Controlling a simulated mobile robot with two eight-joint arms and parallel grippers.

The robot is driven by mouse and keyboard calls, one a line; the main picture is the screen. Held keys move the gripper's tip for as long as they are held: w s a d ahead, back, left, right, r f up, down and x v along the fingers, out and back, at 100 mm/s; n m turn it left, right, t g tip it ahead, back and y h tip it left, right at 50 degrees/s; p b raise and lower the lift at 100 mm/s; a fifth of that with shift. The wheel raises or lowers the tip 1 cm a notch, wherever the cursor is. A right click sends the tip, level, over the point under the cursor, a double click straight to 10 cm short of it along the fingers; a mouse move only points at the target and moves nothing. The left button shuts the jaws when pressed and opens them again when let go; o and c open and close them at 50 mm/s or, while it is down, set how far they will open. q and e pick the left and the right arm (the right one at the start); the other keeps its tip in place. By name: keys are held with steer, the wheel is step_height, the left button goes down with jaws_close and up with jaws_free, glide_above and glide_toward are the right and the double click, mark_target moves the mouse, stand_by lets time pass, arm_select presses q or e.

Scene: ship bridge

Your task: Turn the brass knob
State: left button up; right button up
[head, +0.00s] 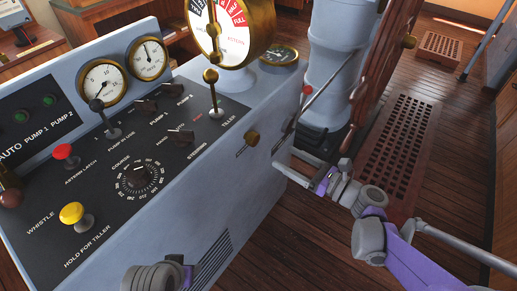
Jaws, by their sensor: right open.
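A small brass knob (252,138) sticks out from the upper right side of the grey console (215,180), beside a short slot-like mark. My right gripper (283,161) is open and empty. Its fingers point left toward the console side, a little below and to the right of the knob, with a visible gap between. A second brass-coloured knob (210,75) tops the tiller lever on the console panel. Of my left arm, only a grey wrist part shows at the bottom edge; its jaws are not visible.
The panel carries a yellow knob (71,212), a red knob (63,151), a dial (137,177) and gauges. A grey pedestal (330,70) and a wooden wheel (376,60) stand behind my right gripper. Wooden floor (300,245) lies open to the right.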

mark_target(257, 141)
steer(key=b+x, duration=0.1)
steer(key=x, duration=0.9)
steer(key=shift+a+r, duration=0.15)
steer(key=shift+a, duration=0.1)
jaws_close()
